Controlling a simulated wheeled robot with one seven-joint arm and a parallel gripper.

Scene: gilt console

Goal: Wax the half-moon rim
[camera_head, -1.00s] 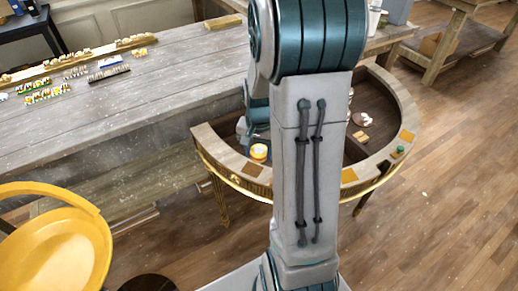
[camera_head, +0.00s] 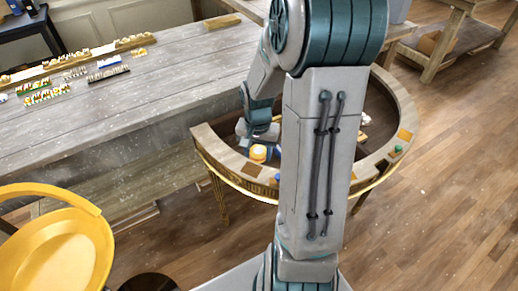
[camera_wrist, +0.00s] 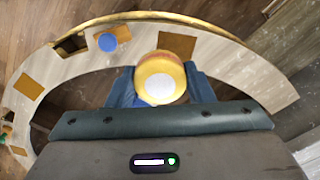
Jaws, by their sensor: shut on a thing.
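The half-moon console (camera_head: 221,150) has a pale rim with a gilt outer edge, and its rim also curves across the wrist view (camera_wrist: 235,62). Brown-orange square patches lie on the rim, one just ahead of the held piece (camera_wrist: 177,43) and one farther left (camera_wrist: 29,86). My gripper (camera_wrist: 160,88) is shut on a round yellow piece with a white top (camera_wrist: 160,86), also seen in the head view (camera_head: 258,153). The piece is over or on the inner part of the rim; contact cannot be told. A blue disc (camera_wrist: 107,42) lies on a patch at left.
A long grey table (camera_head: 130,100) with small goods stands left of the console. A yellow basin (camera_head: 60,245) is at lower left. A wooden bench (camera_head: 450,45) stands upper right. Open floor lies right of the console. My arm hides part of the console.

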